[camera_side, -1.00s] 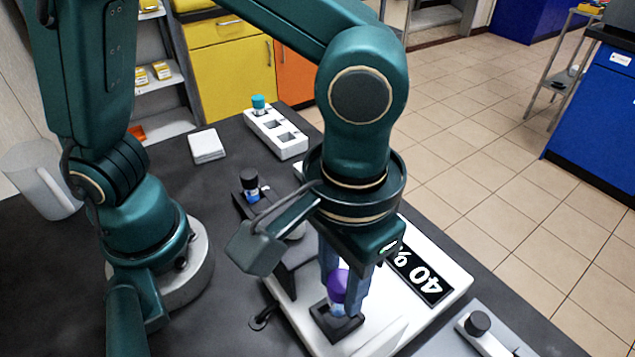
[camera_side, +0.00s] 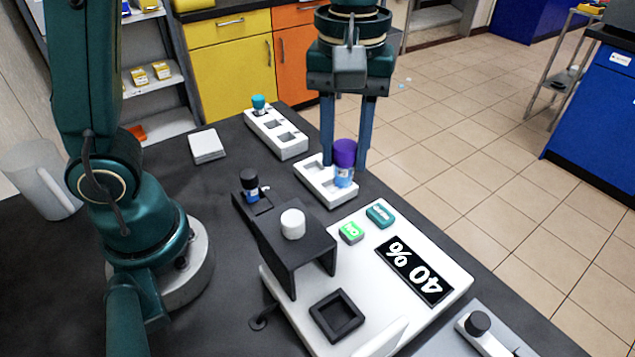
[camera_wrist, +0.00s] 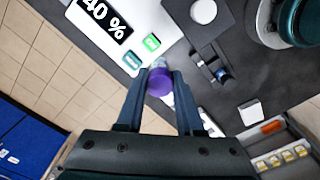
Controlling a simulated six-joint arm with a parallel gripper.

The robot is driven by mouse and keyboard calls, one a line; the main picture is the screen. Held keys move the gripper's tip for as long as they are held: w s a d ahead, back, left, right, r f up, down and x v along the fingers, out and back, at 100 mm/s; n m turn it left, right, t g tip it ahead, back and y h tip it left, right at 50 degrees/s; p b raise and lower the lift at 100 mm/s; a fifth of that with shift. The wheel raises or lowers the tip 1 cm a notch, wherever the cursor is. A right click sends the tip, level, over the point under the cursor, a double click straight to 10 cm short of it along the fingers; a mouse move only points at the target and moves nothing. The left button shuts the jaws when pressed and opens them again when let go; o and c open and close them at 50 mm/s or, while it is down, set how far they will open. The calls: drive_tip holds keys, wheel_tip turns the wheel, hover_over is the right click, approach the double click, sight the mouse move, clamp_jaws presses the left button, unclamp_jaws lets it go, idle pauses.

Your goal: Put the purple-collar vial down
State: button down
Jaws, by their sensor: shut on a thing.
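The purple-collar vial (camera_side: 344,154) has a purple cap over a clear and blue body and stands upright. It is at the right end of a small white rack (camera_side: 322,194) at the back edge of the bench. I cannot tell whether its base sits in a well or hangs just above it. My gripper (camera_side: 346,160) points down, shut on the vial with one finger on each side. In the wrist view the purple cap (camera_wrist: 160,83) shows between the fingertips (camera_wrist: 155,80). Open square wells show in the rack to the left of the vial.
A white device with a "40 %" display (camera_side: 414,271) and an empty black square holder (camera_side: 337,315) is in front. A black stand (camera_side: 290,245) with a white knob and a dark-capped vial (camera_side: 249,183) are left. Another white rack (camera_side: 290,148) holds a teal-capped vial (camera_side: 258,103).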

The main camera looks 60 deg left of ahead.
drive_tip(key=a+n, duration=0.9)
drive_tip(key=a, duration=1)
hover_over(333, 192)
wheel_tip(333, 192, down, 8)
drive_tip(key=shift+f, duration=1.8)
drive_tip(key=c, duration=0.5)
unclamp_jaws()
drive_tip(key=shift+w+f, duration=0.1)
drive_tip(key=shift+f, duration=0.05)
drive_tip(key=shift+c, duration=0.2)
